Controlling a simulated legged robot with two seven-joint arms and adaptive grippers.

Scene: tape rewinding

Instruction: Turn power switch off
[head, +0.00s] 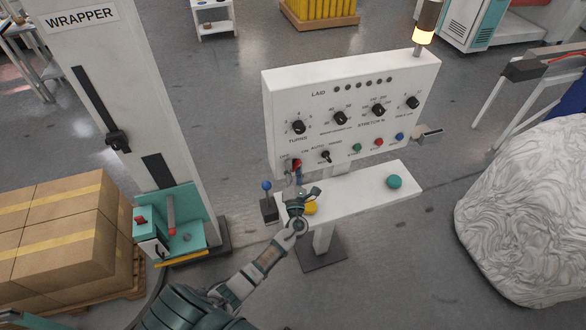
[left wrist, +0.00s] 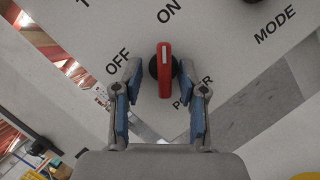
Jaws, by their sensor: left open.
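The power switch is a red handle on a dark round base (left wrist: 164,72) on the white control panel (head: 340,100). In the left wrist view its handle stands upright in the picture, below the "ON" label and to the right of "OFF". In the head view the switch (head: 296,163) is at the panel's lower left, partly hidden by my gripper. My left gripper (left wrist: 160,70) is open, with one finger on each side of the handle and visible gaps between. It also shows in the head view (head: 298,178). My right gripper is not in view.
Black knobs and coloured buttons fill the panel. A white shelf (head: 360,196) below it carries a green button (head: 394,182) and a yellow one (head: 310,208). A blue-topped lever (head: 267,187) and the wrapper column (head: 120,90) stand to the left. A wrapped load (head: 530,210) is at right.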

